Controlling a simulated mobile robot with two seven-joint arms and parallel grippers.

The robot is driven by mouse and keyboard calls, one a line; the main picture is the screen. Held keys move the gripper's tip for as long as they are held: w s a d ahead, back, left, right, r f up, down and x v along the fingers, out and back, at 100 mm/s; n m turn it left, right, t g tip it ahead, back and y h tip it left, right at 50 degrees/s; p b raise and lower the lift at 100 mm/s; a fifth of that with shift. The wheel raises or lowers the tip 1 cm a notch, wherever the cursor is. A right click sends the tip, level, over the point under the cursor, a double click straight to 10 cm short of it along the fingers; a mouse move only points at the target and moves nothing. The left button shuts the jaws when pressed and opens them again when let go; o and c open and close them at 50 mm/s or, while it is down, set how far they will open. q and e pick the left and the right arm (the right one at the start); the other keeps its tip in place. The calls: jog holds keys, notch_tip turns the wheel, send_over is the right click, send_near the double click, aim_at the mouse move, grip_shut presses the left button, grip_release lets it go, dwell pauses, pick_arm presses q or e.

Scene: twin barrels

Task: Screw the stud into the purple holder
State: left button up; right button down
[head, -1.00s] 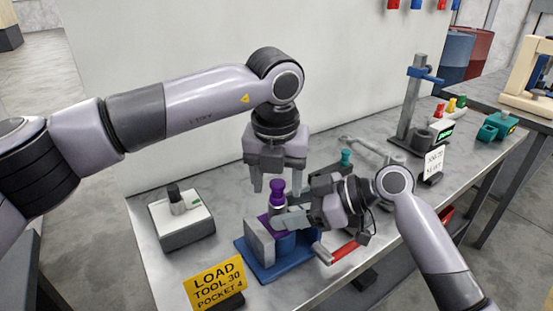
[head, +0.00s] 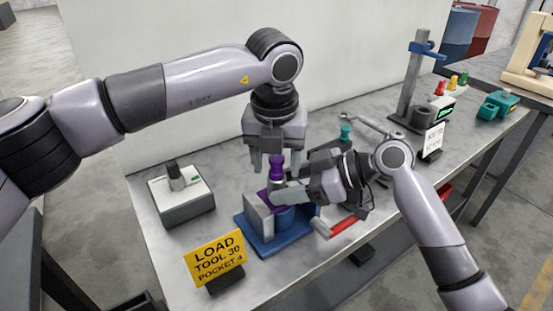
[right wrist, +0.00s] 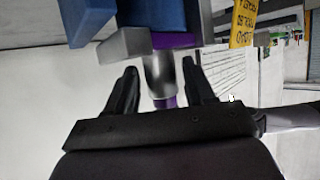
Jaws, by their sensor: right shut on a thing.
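A purple knob (head: 277,162), which looks like the stud, tops an upright silver body (head: 277,177). Below it, purple shows in a vise with grey jaws (head: 257,214) and a blue base (head: 268,246). My left gripper (head: 275,168) points down from above, open, its fingers apart on both sides of the knob. In the right wrist view, the silver body (right wrist: 160,72) stands between the right fingers (right wrist: 160,75). The thread joint is not visible.
A grey box with a small device (head: 180,195) stands at left. A yellow sign (head: 216,257) stands in front. A red-handled tool (head: 345,224) lies right of the vise. A teal-topped piece (head: 345,131) and a stand (head: 413,85) are further back. The wall is close behind.

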pick_arm(q)
notch_tip(320, 180, up, 12)
jog(key=s, duration=0.1)
jog(key=shift+s+a, duration=0.15)
jog(key=shift+s, duration=0.25)
dwell(0.3)
pick_arm(e)
jog(key=shift+c, duration=1.6)
grip_release()
pick_arm(q)
jog(key=shift+f+b, duration=0.5)
jog(key=shift+f, duration=0.05)
pick_arm(e)
jog(key=v, duration=0.7)
jog(key=shift+d, duration=0.1)
jog(key=shift+d, duration=0.1)
